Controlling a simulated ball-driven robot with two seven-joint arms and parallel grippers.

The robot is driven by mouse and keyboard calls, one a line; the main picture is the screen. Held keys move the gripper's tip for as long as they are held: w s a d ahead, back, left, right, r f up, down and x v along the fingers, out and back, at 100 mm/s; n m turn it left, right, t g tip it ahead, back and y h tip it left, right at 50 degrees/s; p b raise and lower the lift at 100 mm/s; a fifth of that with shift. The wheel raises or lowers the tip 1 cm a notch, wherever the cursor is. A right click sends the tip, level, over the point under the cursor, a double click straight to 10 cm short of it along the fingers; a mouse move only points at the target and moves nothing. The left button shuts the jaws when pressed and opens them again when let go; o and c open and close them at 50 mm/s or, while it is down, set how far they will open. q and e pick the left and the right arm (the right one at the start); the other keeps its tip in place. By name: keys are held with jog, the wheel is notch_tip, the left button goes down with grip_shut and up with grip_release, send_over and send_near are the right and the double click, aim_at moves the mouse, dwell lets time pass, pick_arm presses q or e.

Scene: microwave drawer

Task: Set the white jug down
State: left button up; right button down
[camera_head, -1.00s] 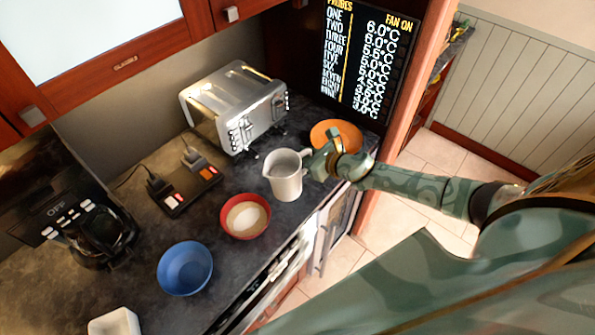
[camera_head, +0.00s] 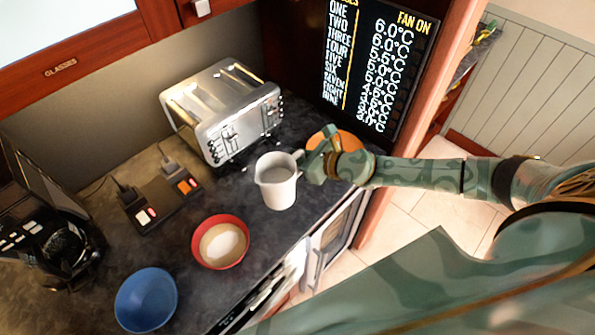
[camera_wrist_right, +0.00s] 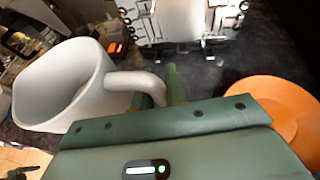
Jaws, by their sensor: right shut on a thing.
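The white jug (camera_head: 277,186) is upright over the dark counter in the head view, near its front edge, between the red bowl and the orange dish. Whether its base touches the counter I cannot tell. My right gripper (camera_head: 312,164) comes from the right and is shut on the jug's handle. In the right wrist view the jug (camera_wrist_right: 62,92) fills the left side, and its handle runs to the fingers (camera_wrist_right: 165,88).
A red bowl (camera_head: 238,261) with white contents and a blue bowl (camera_head: 147,300) stand left of the jug. A steel toaster (camera_head: 222,108) stands behind it. The orange dish (camera_head: 345,141) is partly hidden behind my gripper. A black switch box (camera_head: 160,203) lies left.

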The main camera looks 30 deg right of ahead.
jog(key=w+d+f+b, duration=0.1)
jog(key=f+b, duration=0.1)
jog(key=f, duration=0.1)
jog(key=w+d+f+b, duration=0.1)
jog(key=w+f+b, duration=0.1)
jog(key=f+b, duration=0.1)
jog(key=w+d+f+b, duration=0.1)
jog(key=w+f+b, duration=0.1)
jog(key=f+b, duration=0.1)
jog(key=shift+d+f, duration=0.1)
jog(key=shift+f, duration=0.2)
pick_arm(q)
notch_tip(320, 180, down, 10)
jog(key=d, duration=0.1)
pick_arm(e)
jog(key=shift+r, duration=0.15)
pick_arm(q)
jog(key=shift+r, duration=0.1)
pick_arm(e)
jog(key=shift+s, duration=0.1)
jog(key=c, duration=1.8)
grip_release()
jog(key=shift+f+b, duration=0.3)
jog(key=o, duration=0.4)
jog(key=shift+r, duration=0.1)
